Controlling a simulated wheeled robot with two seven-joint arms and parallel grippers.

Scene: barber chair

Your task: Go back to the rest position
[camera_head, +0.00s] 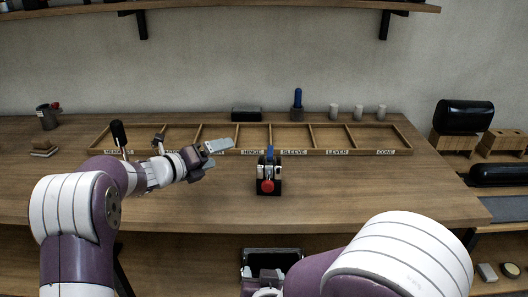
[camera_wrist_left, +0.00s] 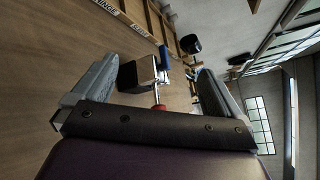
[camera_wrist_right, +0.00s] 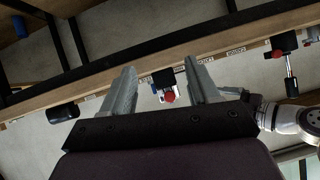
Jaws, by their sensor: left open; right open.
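My left gripper (camera_head: 212,151) is above the table, left of a small black device (camera_head: 267,184) with a blue top and a red ball. In the left wrist view the left gripper (camera_wrist_left: 155,72) has its fingers wide apart, with the device beyond them and nothing between them. My right gripper (camera_head: 270,268) is low at the table's front edge, partly hidden by its arm. In the right wrist view the right gripper (camera_wrist_right: 162,75) is open and empty, with a red-knobbed device (camera_wrist_right: 165,88) farther off.
A wooden compartment tray (camera_head: 325,152) with labels such as HINGE, SLEEVE, LEVER and CONE lies across the back of the table (camera_head: 350,190). A black-handled tool (camera_head: 118,133) stands at its left. The table's right front is clear.

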